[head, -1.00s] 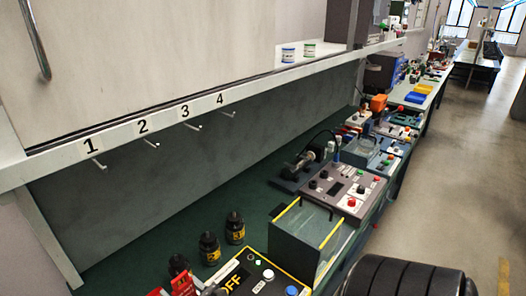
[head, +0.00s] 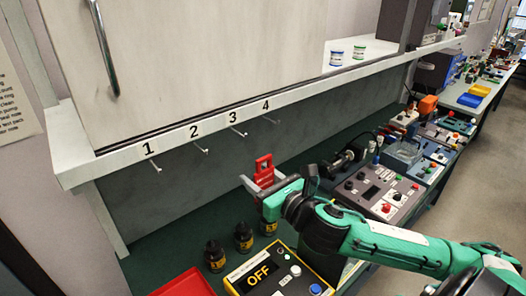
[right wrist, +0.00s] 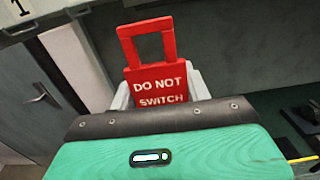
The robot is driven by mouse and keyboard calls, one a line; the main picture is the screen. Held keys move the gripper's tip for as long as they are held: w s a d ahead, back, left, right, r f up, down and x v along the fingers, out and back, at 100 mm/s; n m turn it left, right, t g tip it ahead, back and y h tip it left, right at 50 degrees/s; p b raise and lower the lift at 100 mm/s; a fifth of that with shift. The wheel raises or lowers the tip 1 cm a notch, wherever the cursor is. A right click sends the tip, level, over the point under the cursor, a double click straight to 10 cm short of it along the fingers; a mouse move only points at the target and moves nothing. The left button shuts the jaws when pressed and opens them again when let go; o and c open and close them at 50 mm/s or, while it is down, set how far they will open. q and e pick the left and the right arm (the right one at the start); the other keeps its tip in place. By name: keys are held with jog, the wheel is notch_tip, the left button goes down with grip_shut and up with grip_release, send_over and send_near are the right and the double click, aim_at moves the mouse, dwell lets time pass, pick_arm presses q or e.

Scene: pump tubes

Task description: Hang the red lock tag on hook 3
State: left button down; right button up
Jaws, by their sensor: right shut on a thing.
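The red lock tag (head: 264,167) has a square loop at its top and reads "DO NOT SWITCH" in the right wrist view (right wrist: 160,84). My right gripper (head: 262,184) is shut on its lower part and holds it upright, loop up, above the bench. Hook 3 (head: 239,132) is a thin peg sticking out under the shelf edge, below the label "3". In the head view the tag is below and slightly right of hook 3, apart from it; the depth gap is hard to judge. My left gripper is not in view.
Hooks 1 (head: 156,167), 2 (head: 201,149) and 4 (head: 270,120) are bare. Below stand several black bottles (head: 214,255), a yellow-edged box (head: 262,275) reading "OFF" and a red tray (head: 185,284). The shelf edge (head: 120,158) overhangs the bench.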

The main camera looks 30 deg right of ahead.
aim_at(262, 161)
jog(key=r, duration=0.3)
jog(key=r+p, duration=0.1)
jog(key=shift+d+r, duration=0.3)
jog(key=shift+r, duration=0.05)
jog(key=w+a+f, duration=0.1)
jog(key=w+f, duration=0.1)
jog(key=w, duration=0.7)
jog(key=shift+w+a+p, duration=0.15)
jog(key=shift+w+p, duration=0.15)
jog(key=shift+p, duration=0.15)
dwell(0.6)
jog(key=o, duration=1)
jog(key=shift+o, duration=0.2)
jog(key=shift+f, duration=0.1)
